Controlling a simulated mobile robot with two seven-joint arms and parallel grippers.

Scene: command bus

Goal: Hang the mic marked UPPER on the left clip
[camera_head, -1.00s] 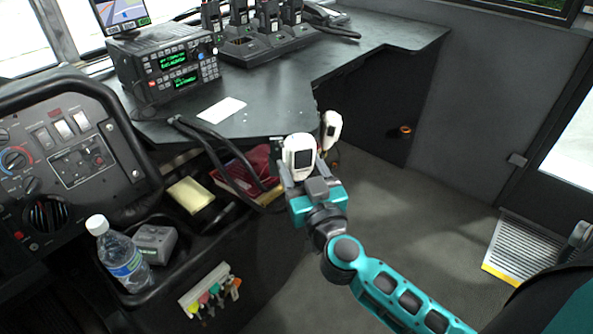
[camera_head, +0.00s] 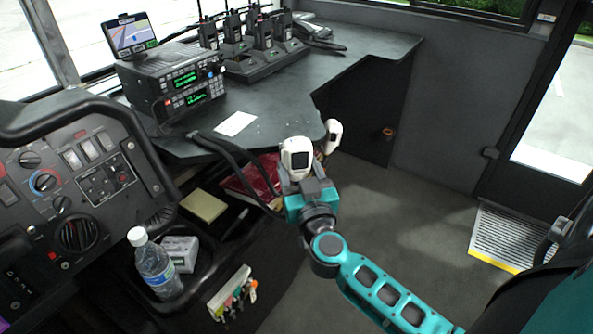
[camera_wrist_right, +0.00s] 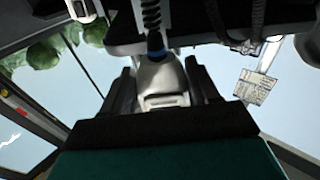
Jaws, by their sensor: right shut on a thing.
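My right gripper (camera_head: 305,180) is shut on a white handheld mic (camera_head: 296,156), held upright at the front edge of the dark desk. In the right wrist view, the mic (camera_wrist_right: 162,82) sits between the two fingers, with a blue ring and a black coiled cord above it. A second white mic (camera_head: 333,134) is just right of and behind the held one, by the desk edge. I cannot read a marking on either mic. The clips are not distinguishable; the held mic and gripper cover part of the desk edge. My left gripper is not in view.
The desk (camera_head: 275,108) carries a radio unit (camera_head: 178,82), a charger with several handhelds (camera_head: 262,60) and a white card (camera_head: 235,123). Black cables (camera_head: 230,155) hang over its front edge. A bottle (camera_head: 153,265) stands lower left. Floor (camera_head: 400,215) to the right is clear.

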